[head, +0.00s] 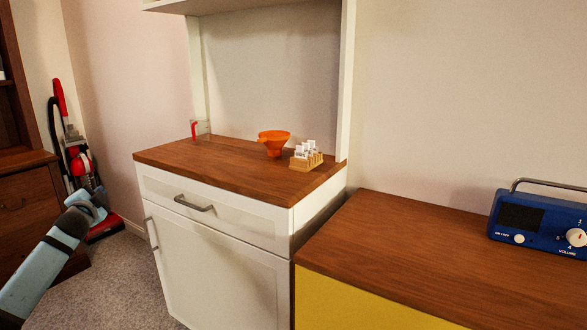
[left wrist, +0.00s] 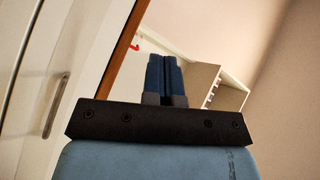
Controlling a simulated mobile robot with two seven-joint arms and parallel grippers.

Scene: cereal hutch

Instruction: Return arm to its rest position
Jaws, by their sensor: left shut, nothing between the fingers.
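My left arm comes in from the lower left of the head view, in front of the dark wooden furniture and left of the white hutch (head: 225,215). In the left wrist view my left gripper (left wrist: 165,62) has its two blue fingers pressed together, with nothing between them. It is apart from the hutch, whose white front and vertical handle (left wrist: 55,105) show at the left of that view. My right gripper is in neither view.
The hutch's brown counter (head: 180,157) holds an orange funnel-like bowl (head: 274,142), a small wooden rack (head: 305,161) and a clear measuring cup (head: 201,129). A blue radio (head: 540,222) stands on the yellow cabinet's brown top (head: 410,245). A red vacuum cleaner (head: 80,165) stands behind my left arm.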

